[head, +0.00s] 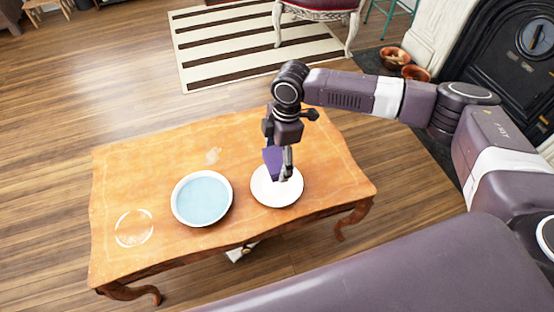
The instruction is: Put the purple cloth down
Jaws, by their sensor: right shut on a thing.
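The purple cloth (272,160) is a small dark purple piece at the fingers of my right gripper (284,172). The gripper points down and is shut on the cloth, over the white plate (264,198) on the right half of the wooden table (318,150). I cannot tell whether the cloth touches the plate. The fingers hide part of the cloth and of the plate. My left gripper is not in view.
A blue plate with a white rim (202,199) stands left of the white plate. The table's back left is clear.

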